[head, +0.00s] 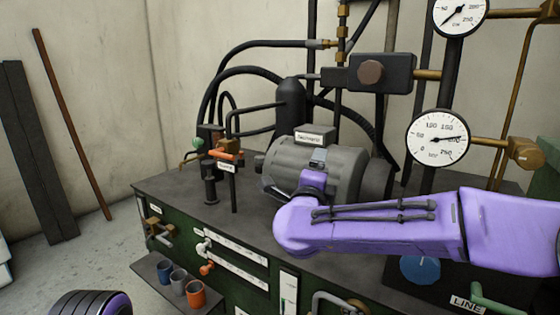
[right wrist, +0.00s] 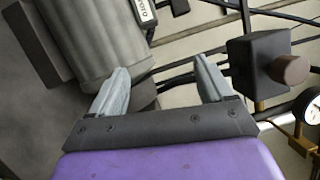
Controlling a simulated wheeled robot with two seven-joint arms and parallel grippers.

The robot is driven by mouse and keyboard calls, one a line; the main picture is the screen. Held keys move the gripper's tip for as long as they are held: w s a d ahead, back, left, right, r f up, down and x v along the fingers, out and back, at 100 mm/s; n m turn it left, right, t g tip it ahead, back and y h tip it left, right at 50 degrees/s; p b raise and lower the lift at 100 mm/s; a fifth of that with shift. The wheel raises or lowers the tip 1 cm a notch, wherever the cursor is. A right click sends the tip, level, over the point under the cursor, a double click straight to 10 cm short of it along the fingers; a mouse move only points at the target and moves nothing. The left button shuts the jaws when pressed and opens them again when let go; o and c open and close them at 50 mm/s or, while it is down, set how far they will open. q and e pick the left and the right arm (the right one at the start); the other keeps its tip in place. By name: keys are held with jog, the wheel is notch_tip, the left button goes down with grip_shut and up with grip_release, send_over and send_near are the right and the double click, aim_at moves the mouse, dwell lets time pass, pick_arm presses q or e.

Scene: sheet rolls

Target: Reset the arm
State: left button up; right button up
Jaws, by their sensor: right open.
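My right arm (head: 390,228), purple, comes in from the right across the front of the machine bench. It bends near the bench's middle, and its wrist points away toward the grey motor (head: 325,165). My right gripper (right wrist: 163,66) shows in the right wrist view with two grey fingers spread apart and nothing between them. In the head view the gripper (head: 319,157) is small against the motor; contact cannot be told. Only a rounded purple and black part of mine shows at the bottom left; my left gripper is out of view.
The dark bench top (head: 165,187) carries valves with an orange handle (head: 226,154), black hoses and pipes. Two gauges (head: 437,138) stand at the right. Several cups (head: 195,294) sit on a low shelf. Planks lean on the left wall; the floor there is clear.

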jog(key=s+d+f+n+g+y+p, duration=0.1)
jog(key=s+d+f+n+g, duration=0.2)
jog(key=f, duration=0.8)
jog(key=s+d+f+n+g+y, duration=0.15)
jog(key=s+f+n, duration=0.3)
jog(key=f, duration=0.75)
jog(key=s+d+f+n+g+y+p, duration=0.1)
jog(key=s+d+f+n, duration=0.25)
jog(key=f, duration=0.75)
jog(key=s+d+f+n+g, duration=0.1)
jog(key=s+d+f+g, duration=0.2)
jog(key=s, duration=0.8)
jog(key=s+d+f+n+g+h+p, duration=0.1)
jog(key=s+d+f+n+g, duration=0.1)
jog(key=s+d+f, duration=0.4)
jog(key=s+d+f+n+g+p, duration=0.1)
jog(key=s+d+f+g, duration=0.3)
jog(key=s, duration=1.2)
notch_tip(320, 180, down, 4)
jog(key=shift+d+r+n+g, duration=0.15)
jog(key=shift+d+n+g, duration=0.05)
jog(key=shift+n+g, duration=0.25)
jog(key=shift+w+h, duration=0.1)
jog(key=shift+h, duration=0.15)
